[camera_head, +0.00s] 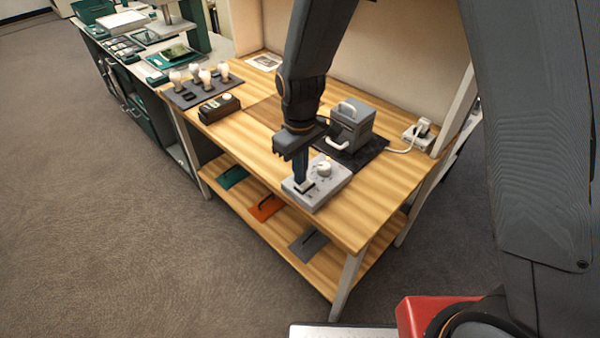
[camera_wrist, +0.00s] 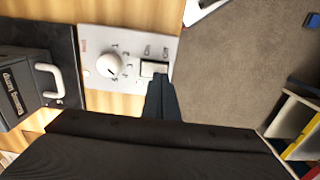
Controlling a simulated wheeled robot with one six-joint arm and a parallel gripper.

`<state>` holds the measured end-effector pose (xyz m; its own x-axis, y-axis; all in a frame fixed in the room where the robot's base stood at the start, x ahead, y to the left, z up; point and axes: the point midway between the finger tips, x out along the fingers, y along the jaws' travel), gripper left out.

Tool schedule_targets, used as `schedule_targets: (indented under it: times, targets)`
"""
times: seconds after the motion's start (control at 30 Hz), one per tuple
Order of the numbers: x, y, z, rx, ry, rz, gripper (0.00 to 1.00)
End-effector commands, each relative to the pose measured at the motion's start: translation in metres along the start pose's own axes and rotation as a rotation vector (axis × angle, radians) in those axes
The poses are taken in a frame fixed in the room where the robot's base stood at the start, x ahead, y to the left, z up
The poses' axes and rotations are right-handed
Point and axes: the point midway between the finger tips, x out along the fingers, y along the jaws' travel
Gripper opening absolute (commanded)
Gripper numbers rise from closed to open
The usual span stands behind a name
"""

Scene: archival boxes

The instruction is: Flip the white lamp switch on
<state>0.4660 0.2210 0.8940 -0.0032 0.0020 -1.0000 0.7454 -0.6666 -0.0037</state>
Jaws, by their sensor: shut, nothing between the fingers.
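A light grey control box (camera_head: 335,181) lies at the front edge of the wooden bench. It also shows in the wrist view (camera_wrist: 100,40), with a round white knob (camera_wrist: 109,66) and a white rocker switch (camera_wrist: 154,69) in a dark frame, with small labels above it. In the head view the knob (camera_head: 324,169) is right of my gripper (camera_head: 303,184). My gripper is shut and empty, pointing down with its tips at the switch. In the wrist view its fingers (camera_wrist: 160,82) cover the switch's lower edge; I cannot tell contact or which way the rocker is tilted.
A grey box with white handles (camera_head: 351,125) stands on a dark mat behind the control box. A white plug and socket (camera_head: 419,131) sit at the right. A dark device (camera_head: 219,108) and a rack of white bulbs (camera_head: 200,84) are left. The lower shelf holds flat panels (camera_head: 266,207).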

Motion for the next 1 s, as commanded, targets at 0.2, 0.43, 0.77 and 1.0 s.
schedule_targets:
  times: [0.2,0.43,0.77,1.0]
  targets:
    - [0.01,0.0,0.0,0.0,0.0,0.0,0.0]
    - [0.011,0.0,0.0,0.0,0.001,0.0,0.0]
    - [0.016,-0.002,0.0,0.0,0.0,0.0,0.0]
    - [0.016,0.001,0.001,0.001,-0.002,-0.001,0.0]
